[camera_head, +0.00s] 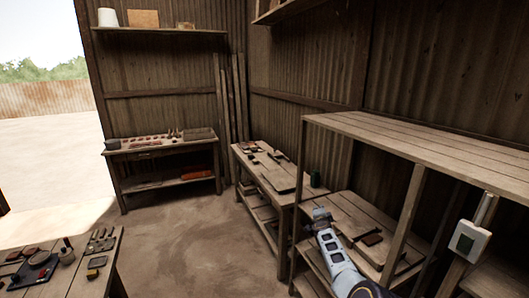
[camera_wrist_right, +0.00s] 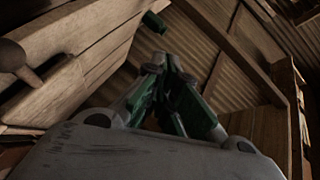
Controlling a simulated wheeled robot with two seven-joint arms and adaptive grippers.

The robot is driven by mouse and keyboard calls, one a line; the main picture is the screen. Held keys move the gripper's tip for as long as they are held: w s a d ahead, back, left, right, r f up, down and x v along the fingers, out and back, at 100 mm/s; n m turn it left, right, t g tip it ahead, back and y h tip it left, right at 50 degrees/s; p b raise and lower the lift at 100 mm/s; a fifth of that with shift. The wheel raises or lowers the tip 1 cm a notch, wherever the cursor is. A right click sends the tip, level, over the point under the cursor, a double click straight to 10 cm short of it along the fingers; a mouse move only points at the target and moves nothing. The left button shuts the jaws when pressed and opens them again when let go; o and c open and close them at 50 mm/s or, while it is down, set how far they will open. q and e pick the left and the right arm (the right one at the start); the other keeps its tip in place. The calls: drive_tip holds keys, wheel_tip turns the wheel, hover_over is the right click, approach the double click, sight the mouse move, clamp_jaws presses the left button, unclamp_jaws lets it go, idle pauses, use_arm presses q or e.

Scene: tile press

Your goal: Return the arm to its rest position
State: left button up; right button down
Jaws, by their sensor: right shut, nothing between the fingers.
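My right gripper (camera_head: 320,214) shows in the head view at the lower middle right, at the end of my grey-blue right arm. It is in front of the wooden shelf unit (camera_head: 345,205) and appears close to its left side; I cannot tell whether they touch. In the right wrist view its dark and green fingers (camera_wrist_right: 174,62) come together at the tips with nothing between them. My left gripper is not in the head view.
A wooden bench (camera_head: 252,162) stands beside the shelf unit, and another table (camera_head: 160,145) is at the back wall. A table with small tools (camera_head: 75,275) is at the lower left. A white box (camera_head: 468,241) hangs at right. The floor (camera_head: 190,240) between is clear.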

drive_tip(key=s+a+f+n+g+y, duration=0.1)
drive_tip(key=s+f+n, duration=0.35)
drive_tip(key=f, duration=0.25)
drive_tip(key=s+a+f+n+g+y+b, duration=0.1)
drive_tip(key=s+f+n+g, duration=0.15)
drive_tip(key=f+n, duration=0.3)
drive_tip(key=s+a+f+n+y, duration=0.1)
drive_tip(key=s+f+n, duration=0.3)
drive_tip(key=f, duration=0.4)
drive_tip(key=s+f+n+g+b, duration=0.1)
drive_tip(key=s+f+n+g, duration=0.25)
drive_tip(key=s+f, duration=1.8)
drive_tip(key=s+f+g, duration=0.1)
drive_tip(key=s+f, duration=0.4)
drive_tip(key=s, duration=0.4)
drive_tip(key=s+d+f+g+b, duration=0.1)
drive_tip(key=s+f+g, duration=0.1)
drive_tip(key=s+f, duration=0.45)
drive_tip(key=s+f+g, duration=0.1)
drive_tip(key=s+f, duration=0.3)
drive_tip(key=s, duration=0.6)
drive_tip(key=s+f+g, duration=0.1)
drive_tip(key=s+f, duration=0.2)
drive_tip(key=s, duration=1.1)
drive_tip(key=s+d+f+g+b, duration=0.1)
drive_tip(key=s+f+g, duration=0.1)
drive_tip(key=s, duration=1.1)
drive_tip(key=shift+s+d+f+n, duration=0.3)
drive_tip(key=shift+s+f+n, duration=0.05)
drive_tip(key=shift+f+n, duration=0.1)
